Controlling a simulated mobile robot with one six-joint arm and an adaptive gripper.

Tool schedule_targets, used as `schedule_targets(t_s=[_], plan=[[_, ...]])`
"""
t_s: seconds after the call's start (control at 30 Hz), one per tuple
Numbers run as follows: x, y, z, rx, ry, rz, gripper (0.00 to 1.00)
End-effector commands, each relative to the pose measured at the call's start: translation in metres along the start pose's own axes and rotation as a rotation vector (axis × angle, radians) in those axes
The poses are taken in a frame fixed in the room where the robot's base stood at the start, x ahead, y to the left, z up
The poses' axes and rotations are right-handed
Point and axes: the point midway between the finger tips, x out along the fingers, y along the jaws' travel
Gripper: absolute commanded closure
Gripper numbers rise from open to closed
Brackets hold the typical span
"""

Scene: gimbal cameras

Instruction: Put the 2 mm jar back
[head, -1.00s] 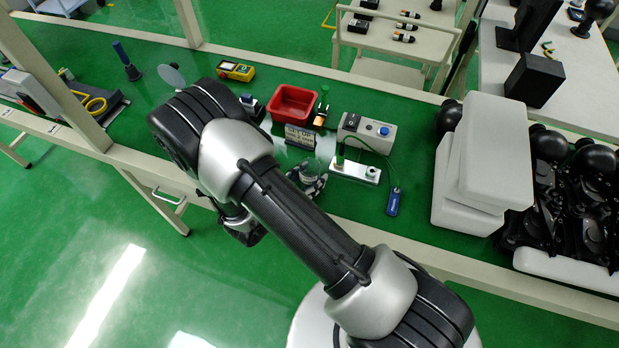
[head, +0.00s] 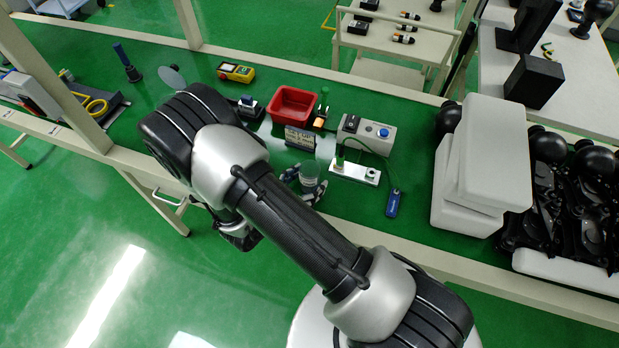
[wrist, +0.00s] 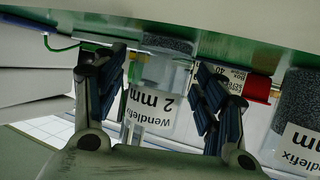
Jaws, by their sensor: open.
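The 2 mm jar (wrist: 150,108) is clear with a white label reading "Wendlefix 2 mm", upside down in the wrist view, and has grey speckled contents at its upper end in the picture. My gripper (wrist: 162,90) is open, with one finger on each side of the jar. I cannot tell whether either finger touches it. In the head view the jar (head: 310,172) shows as a small clear shape on the green bench beside my gripper (head: 306,184), partly hidden by my arm.
Another labelled jar (wrist: 297,120) is at the right edge of the wrist view. On the bench are a metal block (head: 350,172), a button box (head: 364,133), a dark sign (head: 300,138) and a red bin (head: 292,104). White blocks (head: 490,150) stand at the right.

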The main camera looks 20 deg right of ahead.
Motion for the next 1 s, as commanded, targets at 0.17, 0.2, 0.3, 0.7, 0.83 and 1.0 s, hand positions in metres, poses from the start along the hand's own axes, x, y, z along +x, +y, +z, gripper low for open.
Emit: schedule_targets(t_s=[0.17,0.2,0.3,0.7,0.83,1.0], plan=[[-0.042,-0.002,-0.003,-0.002,0.000,-0.008,0.35],[-0.051,-0.002,-0.003,-0.002,0.001,-0.008,0.35],[-0.072,-0.002,-0.003,-0.001,0.000,-0.007,0.35],[-0.106,-0.001,-0.001,0.002,-0.003,-0.003,0.35],[-0.107,-0.020,-0.006,0.032,-0.077,-0.039,0.35],[-0.122,-0.086,-0.037,0.114,-0.331,-0.212,0.35]])
